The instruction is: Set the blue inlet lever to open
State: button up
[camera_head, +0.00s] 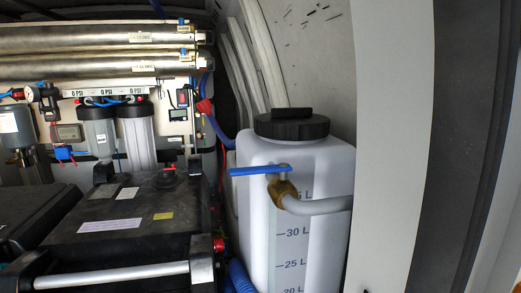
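A long flat blue lever (250,171) sits on top of a brass valve (283,192) in front of the white tank. The lever lies level and points to the left from the valve stem. A grey pipe (325,207) leaves the valve to the right. A smaller blue handle (65,153) shows at the far left among the gauges. No label marks either one as the inlet. My gripper is not in view.
The white tank (265,240) with litre marks and a black cap (291,124) stands behind the valve. A black case (135,215) with a metal bar (112,275) fills the lower left. A pale wall panel (385,100) rises at the right.

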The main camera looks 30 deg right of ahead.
aim_at(282, 168)
jog(key=i+j+u, duration=0.1)
jog(key=j+u, duration=0.15)
jog(key=j, duration=0.2)
jog(key=i+j+u, duration=0.15)
jog(key=j+u, duration=0.15)
jog(key=i+j+u, duration=0.25)
jog(key=j, duration=0.25)
jog(key=k, duration=0.05)
